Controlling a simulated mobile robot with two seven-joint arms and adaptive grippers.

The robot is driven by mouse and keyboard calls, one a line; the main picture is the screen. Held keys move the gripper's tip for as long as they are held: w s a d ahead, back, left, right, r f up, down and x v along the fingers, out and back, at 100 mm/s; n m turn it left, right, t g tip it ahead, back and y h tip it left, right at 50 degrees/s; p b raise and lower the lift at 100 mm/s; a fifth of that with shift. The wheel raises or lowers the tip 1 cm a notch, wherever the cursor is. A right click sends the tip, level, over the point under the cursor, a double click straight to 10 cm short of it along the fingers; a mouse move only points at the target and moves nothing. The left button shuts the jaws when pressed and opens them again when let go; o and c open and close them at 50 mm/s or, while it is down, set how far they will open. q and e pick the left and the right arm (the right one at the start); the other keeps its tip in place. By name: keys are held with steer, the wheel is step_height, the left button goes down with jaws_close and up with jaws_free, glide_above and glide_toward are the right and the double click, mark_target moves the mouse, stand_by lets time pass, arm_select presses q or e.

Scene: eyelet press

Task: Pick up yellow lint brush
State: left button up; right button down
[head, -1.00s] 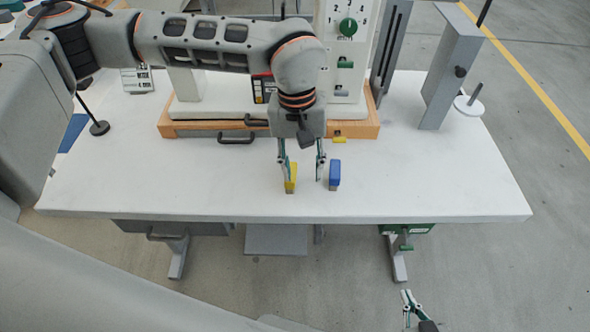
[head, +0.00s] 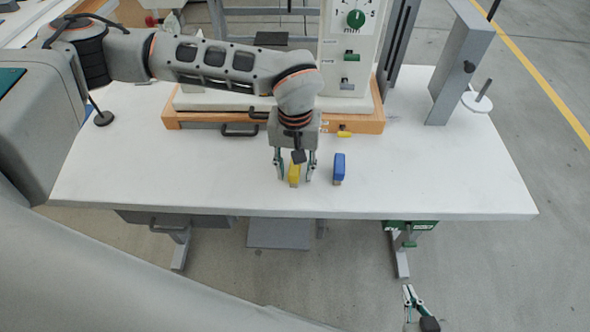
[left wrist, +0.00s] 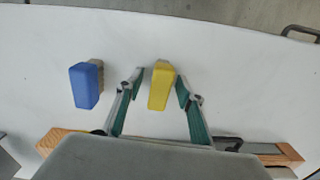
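The yellow lint brush (head: 294,174) stands on the white table near its front edge. It also shows in the left wrist view (left wrist: 161,86), between the fingers of my left gripper. My left gripper (head: 295,178) points down over the brush and is open, with one finger on each side. In the left wrist view the gripper (left wrist: 159,88) shows a gap between each finger and the brush. My right gripper (head: 407,292) is low at the bottom right of the head view, away from the table; its fingers are too small to judge.
A blue brush (head: 339,167) stands just right of the yellow one, outside the left gripper's fingers. Behind is the press on a wooden base (head: 190,122), with a small yellow piece (head: 344,134) at its front. The white table (head: 440,180) is clear at right.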

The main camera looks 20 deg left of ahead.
arm_select(q)
jaws_close()
steer(key=shift+r, duration=0.15)
step_height(320, 180, up, 20)
steer(key=p, duration=0.1)
stand_by(0.4)
steer(key=c, duration=1)
jaws_free()
jaws_close()
